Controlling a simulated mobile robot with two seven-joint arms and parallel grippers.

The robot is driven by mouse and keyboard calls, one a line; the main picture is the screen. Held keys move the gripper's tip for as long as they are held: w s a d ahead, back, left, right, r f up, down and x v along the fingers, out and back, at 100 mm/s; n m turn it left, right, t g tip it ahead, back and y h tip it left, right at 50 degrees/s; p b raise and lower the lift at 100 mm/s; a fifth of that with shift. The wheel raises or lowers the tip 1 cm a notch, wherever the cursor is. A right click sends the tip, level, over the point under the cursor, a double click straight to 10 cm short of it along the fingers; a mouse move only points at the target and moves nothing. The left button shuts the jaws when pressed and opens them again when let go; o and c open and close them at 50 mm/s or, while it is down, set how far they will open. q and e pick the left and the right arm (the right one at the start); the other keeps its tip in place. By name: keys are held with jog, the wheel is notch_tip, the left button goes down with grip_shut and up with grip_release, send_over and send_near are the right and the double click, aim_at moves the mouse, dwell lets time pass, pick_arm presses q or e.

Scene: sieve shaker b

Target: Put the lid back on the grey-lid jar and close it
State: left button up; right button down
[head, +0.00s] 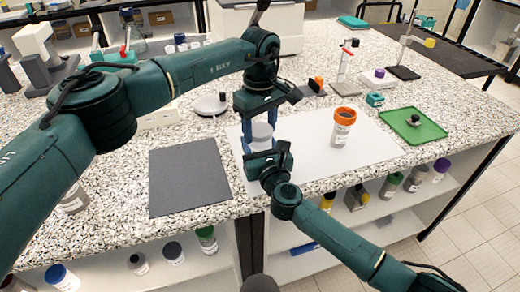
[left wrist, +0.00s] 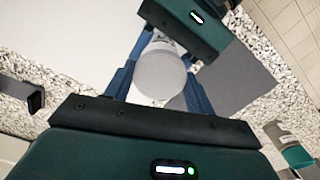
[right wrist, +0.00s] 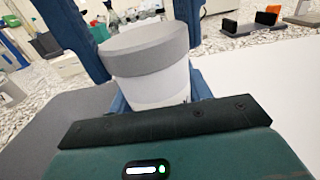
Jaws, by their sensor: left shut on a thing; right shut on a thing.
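The grey-lid jar stands at the left end of the white mat (head: 372,150), between my two grippers. My left gripper (head: 262,122) comes down from above, its blue fingers on either side of the grey lid (head: 262,131). The lid's round top shows in the left wrist view (left wrist: 160,76). My right gripper (head: 262,152) reaches in from the front and is shut on the white jar body (right wrist: 160,87). In the right wrist view the grey lid (right wrist: 145,45) sits on top of the body. Whether it is screwed tight cannot be told.
An orange-lid jar (head: 343,127) stands on the white mat to the right. A green tray (head: 425,132) with a small item lies farther right. A dark grey mat (head: 188,180) lies empty on the left. Stands and a white machine (head: 285,28) are behind.

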pick_arm(q)
jog(key=m, duration=0.3)
jog(key=shift+m, duration=0.4)
jog(key=o, duration=1.1)
jog(key=shift+r, duration=2.25)
jog(key=shift+c, duration=0.5)
